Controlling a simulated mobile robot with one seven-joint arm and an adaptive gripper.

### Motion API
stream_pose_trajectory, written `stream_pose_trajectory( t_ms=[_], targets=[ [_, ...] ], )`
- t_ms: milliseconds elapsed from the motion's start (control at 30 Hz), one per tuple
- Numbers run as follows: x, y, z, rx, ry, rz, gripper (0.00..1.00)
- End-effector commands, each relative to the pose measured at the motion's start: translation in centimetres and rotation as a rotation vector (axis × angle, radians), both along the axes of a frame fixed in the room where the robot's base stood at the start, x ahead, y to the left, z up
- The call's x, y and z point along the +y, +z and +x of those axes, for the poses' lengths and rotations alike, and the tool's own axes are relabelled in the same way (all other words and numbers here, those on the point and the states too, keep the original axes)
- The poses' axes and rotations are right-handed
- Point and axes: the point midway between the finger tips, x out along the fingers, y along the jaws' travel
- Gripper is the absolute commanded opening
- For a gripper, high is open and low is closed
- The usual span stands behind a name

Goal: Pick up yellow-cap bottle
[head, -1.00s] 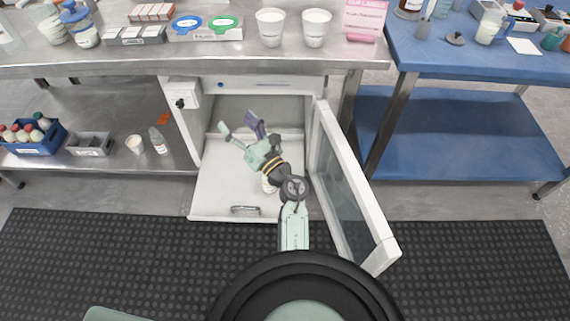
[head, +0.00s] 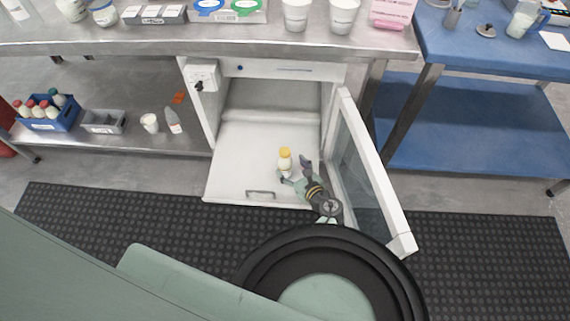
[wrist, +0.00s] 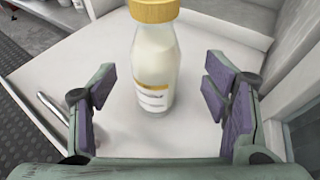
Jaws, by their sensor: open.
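The yellow-cap bottle (head: 285,160) stands upright on the white pulled-out tray (head: 234,165) of the open cabinet under the metal bench. In the wrist view the bottle (wrist: 155,65) is milky white with a yellow-and-white label; its cap is cut by the top edge. My gripper (head: 297,171) is low over the tray at the bottle's front right in the head view. In the wrist view my gripper (wrist: 160,98) is open, with one purple-padded finger to each side. The bottle stands ahead between them, and neither pad touches it.
The open glass door (head: 368,170) stands close to the right of my arm. A metal handle (head: 261,194) is at the tray's front edge. A white cup (head: 150,123), a clear bottle (head: 173,120) and a blue crate (head: 47,113) of bottles sit on the left shelf.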

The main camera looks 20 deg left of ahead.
Motion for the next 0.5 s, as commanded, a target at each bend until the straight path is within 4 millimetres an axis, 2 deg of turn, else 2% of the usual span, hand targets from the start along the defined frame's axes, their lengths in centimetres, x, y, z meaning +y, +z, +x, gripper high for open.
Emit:
stream_pose_trajectory(
  t_ms=[233, 500],
  targets=[
    [3.1, -0.7, 2.0, -0.001, 0.002, 0.002, 0.69],
    [3.8, -1.1, 2.6, 0.000, 0.001, 0.001, 0.69]
  ],
)
